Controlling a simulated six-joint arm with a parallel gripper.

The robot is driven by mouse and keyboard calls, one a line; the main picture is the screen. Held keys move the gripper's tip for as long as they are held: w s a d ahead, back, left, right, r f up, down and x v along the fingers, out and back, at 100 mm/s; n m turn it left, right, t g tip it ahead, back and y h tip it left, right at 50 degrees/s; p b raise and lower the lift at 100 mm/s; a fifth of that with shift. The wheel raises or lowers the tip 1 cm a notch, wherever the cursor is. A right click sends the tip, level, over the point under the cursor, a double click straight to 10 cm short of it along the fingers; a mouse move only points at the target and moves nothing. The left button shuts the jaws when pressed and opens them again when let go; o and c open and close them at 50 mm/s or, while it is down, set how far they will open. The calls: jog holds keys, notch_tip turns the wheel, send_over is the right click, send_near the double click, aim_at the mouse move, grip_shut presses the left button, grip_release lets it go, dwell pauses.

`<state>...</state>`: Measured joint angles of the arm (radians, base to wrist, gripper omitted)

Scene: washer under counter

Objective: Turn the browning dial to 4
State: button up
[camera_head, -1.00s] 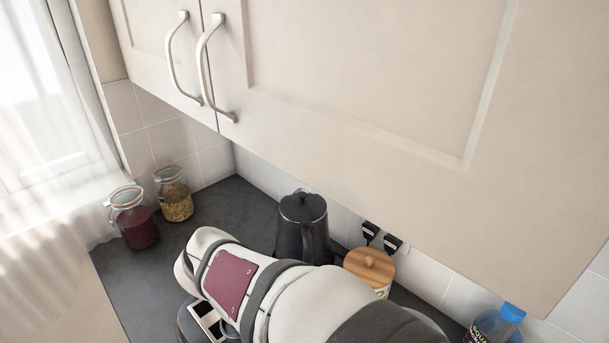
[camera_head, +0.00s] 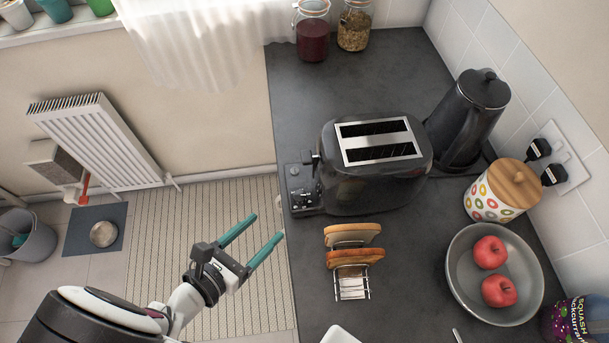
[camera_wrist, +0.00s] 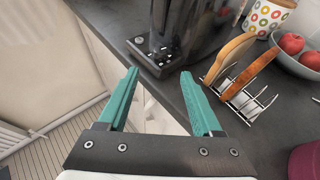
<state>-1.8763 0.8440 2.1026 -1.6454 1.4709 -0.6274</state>
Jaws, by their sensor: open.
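The dark toaster (camera_head: 375,163) stands on the grey counter with its two slots up. Its control panel (camera_head: 303,188) faces left, toward the counter's edge, with small knobs or buttons on it. In the wrist view the panel (camera_wrist: 153,52) shows beyond my fingertips. A round dial (camera_head: 294,171) seems to be on the panel, but its marks are too small to read. My gripper (camera_head: 266,228) with teal fingers is open and empty, off the counter's front edge and short of the panel. It also shows in the wrist view (camera_wrist: 160,75), apart from the toaster.
A toast rack (camera_head: 352,287) with bread slices stands beside the toaster. A kettle (camera_head: 468,120), a wooden-lidded canister (camera_head: 502,191) and a bowl (camera_head: 456,283) of apples are farther right. Jars (camera_head: 313,32) stand at the back.

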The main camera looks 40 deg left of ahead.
aim_at(299, 195)
jog(key=x, duration=1.2)
jog(key=shift+w+f, duration=0.1)
jog(key=shift+w, duration=0.15)
grip_shut()
